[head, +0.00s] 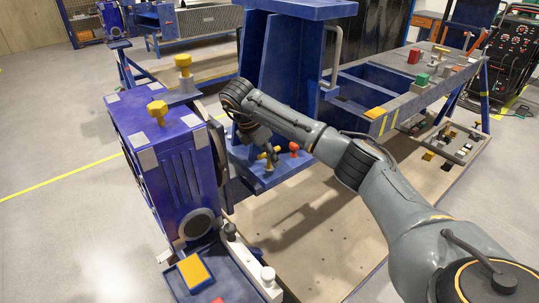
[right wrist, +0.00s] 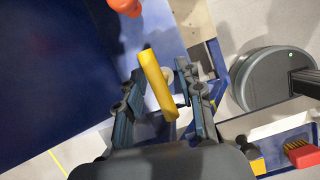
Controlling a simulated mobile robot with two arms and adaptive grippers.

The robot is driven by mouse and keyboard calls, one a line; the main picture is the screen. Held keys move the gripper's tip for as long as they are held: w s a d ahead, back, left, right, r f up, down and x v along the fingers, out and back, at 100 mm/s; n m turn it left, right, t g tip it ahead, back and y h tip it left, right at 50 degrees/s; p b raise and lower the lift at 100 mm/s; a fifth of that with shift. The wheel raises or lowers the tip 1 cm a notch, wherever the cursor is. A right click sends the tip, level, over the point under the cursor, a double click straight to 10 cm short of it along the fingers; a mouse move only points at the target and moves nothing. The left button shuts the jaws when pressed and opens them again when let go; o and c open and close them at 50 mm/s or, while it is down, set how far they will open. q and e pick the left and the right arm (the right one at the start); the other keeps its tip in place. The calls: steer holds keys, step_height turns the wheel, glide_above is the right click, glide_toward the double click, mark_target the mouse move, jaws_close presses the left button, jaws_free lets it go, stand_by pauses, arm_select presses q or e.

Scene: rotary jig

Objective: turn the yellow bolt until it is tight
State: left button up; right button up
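A yellow bolt handle (head: 268,155) sits low on the blue jig frame in the head view, partly hidden by my right gripper (head: 262,143). In the right wrist view the yellow bolt (right wrist: 157,85) is a slanted bar lying between the two fingers of my right gripper (right wrist: 160,82). The fingers stand apart on either side of the bar, with a gap visible on the right side. Whether the left finger touches it I cannot tell. My left gripper is not in view.
An orange-red knob (head: 293,147) is beside the bolt, also in the right wrist view (right wrist: 125,5). A blue box (head: 175,160) with yellow knobs (head: 157,110) stands left. A blue tray (head: 196,272) is in front. A workbench (head: 400,105) holds small parts at right.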

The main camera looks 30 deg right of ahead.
steer(key=v, duration=1.2)
stand_by(0.6)
